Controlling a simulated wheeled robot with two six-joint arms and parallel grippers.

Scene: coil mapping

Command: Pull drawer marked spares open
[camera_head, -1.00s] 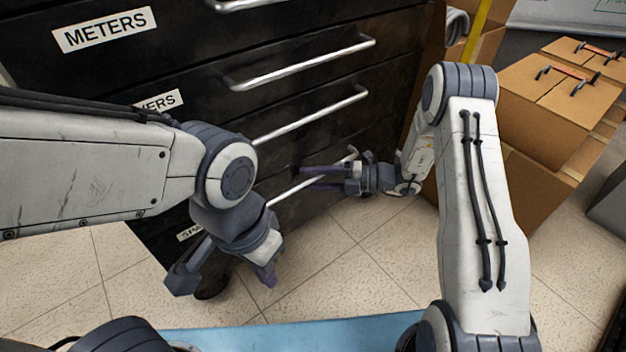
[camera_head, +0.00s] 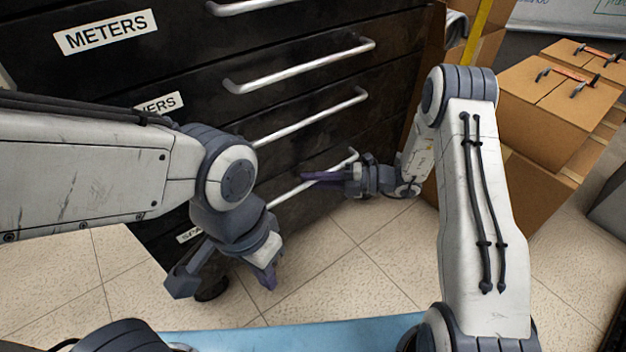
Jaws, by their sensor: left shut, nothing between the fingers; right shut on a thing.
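The black drawer cabinet (camera_head: 310,112) fills the upper left of the head view. Its lowest visible drawer carries a partly hidden label (camera_head: 188,235) reading "SPA…", with the rest behind my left arm. That drawer's silver bar handle (camera_head: 285,197) slants up to the right. My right gripper (camera_head: 308,177) is shut on this handle, near its right end. The drawer looks flush with the others. My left gripper (camera_head: 270,278) is shut and empty, pointing down over the floor in front of the cabinet's lower left.
Higher drawers have similar bar handles (camera_head: 300,66) and a "METERS" label (camera_head: 105,32). Cardboard boxes (camera_head: 560,105) with red-and-black tools on top stand at the right. The tiled floor (camera_head: 345,275) before the cabinet is clear.

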